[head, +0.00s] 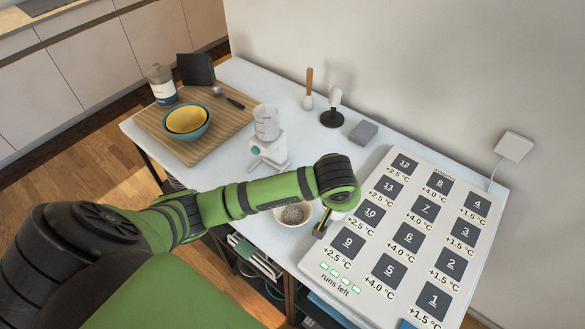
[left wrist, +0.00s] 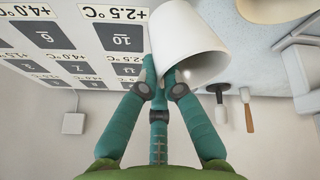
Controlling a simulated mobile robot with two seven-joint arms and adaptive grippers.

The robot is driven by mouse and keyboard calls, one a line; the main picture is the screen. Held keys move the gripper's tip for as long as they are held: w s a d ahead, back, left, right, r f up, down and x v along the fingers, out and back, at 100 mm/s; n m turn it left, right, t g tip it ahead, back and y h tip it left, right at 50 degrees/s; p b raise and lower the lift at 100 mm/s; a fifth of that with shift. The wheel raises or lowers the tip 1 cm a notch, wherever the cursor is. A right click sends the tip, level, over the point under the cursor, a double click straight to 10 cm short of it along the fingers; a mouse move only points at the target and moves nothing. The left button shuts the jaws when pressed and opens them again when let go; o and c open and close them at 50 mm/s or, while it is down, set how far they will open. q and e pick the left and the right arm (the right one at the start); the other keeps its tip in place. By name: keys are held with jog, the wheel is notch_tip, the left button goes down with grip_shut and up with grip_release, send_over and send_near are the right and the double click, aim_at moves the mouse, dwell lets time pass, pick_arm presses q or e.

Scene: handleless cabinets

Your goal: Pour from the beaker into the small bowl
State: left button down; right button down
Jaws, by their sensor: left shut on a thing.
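The small bowl (head: 293,213), cream with grey grainy contents, stands on the table just below my left forearm, which covers part of it. In the left wrist view, my left gripper (left wrist: 160,76) is shut on a white, cup-shaped beaker (left wrist: 188,32). The beaker's open rim faces the lower right of that view; its contents do not show. In the head view my left wrist hides the fingers and most of the held vessel. A pale bowl-like thing, probably the small bowl, also shows at the top of the left wrist view (left wrist: 272,8). My right gripper is out of view.
A clear graduated vessel (head: 266,122) on a white stand (head: 268,150) is behind my forearm. A large numbered panel (head: 400,232) fills the right side. A grey block (head: 363,132) lies near the wall.

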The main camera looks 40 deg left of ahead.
pick_arm(q)
jog(key=shift+w+d+f+g+y, duration=0.3)
jog(key=shift+w+d+f+y, duration=0.1)
jog(key=shift+d+y, duration=0.25)
jog(key=shift+w+d+f+m+g+y+b, duration=0.3)
jog(key=shift+d+f+g+y+b, duration=0.15)
jog(key=shift+d+y+b, duration=0.3)
